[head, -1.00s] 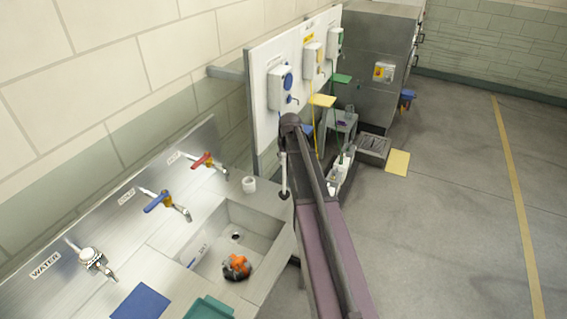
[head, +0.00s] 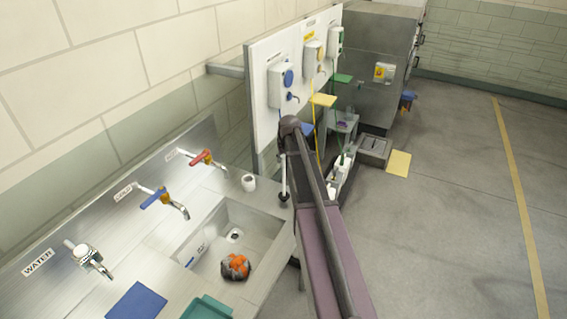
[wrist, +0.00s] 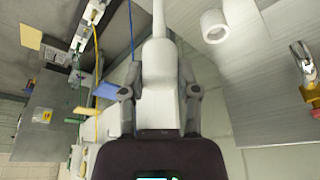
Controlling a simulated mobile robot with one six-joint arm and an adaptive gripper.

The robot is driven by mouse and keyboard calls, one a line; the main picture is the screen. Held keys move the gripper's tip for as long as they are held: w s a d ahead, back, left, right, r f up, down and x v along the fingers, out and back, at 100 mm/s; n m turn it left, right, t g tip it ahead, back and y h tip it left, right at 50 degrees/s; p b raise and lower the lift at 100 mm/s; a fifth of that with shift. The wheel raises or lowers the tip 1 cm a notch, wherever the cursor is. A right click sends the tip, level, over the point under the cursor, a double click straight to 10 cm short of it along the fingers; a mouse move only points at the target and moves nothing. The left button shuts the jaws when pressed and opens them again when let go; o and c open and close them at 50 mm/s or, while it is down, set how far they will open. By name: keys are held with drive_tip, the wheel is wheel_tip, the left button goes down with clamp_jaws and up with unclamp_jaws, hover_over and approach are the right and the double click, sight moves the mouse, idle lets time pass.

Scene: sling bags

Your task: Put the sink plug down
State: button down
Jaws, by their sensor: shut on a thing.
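My gripper (wrist: 160,92) is shut on a pale grey piece with a narrow stem, which I take to be the sink plug (wrist: 160,55). Its stem points away from the gripper, to the top edge of the wrist view. In the head view the gripper is largely hidden by my arm. A thin grey rod (head: 284,180) shows beside the arm there; I cannot tell whether it is part of the plug. The steel sink (head: 262,226) is at lower centre, with its drain (head: 235,235) open to view. The held piece appears clear of the sink.
An orange and grey lump (head: 236,267) lies in the sink. A small white cylinder (head: 248,183) stands on the counter behind it. Taps with red (head: 201,157) and blue (head: 154,199) handles line the wall side. A blue sheet (head: 137,302) and green tray (head: 207,308) lie in front.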

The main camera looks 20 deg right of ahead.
drive_tip(key=shift+f, duration=0.15)
drive_tip(key=shift+f, duration=0.15)
drive_tip(key=shift+c, duration=1.7)
unclamp_jaws()
drive_tip(key=p+v, duration=1.1)
drive_tip(key=v, duration=0.1)
drive_tip(key=shift+r, duration=0.2)
drive_tip(key=shift+s+a, duration=0.1)
drive_tip(key=s+a+n+g, duration=0.1)
drive_tip(key=s+a+g, duration=0.2)
drive_tip(key=s+a, duration=1.9)
drive_tip(key=shift+a+f, duration=0.25)
drive_tip(key=shift+f, duration=0.15)
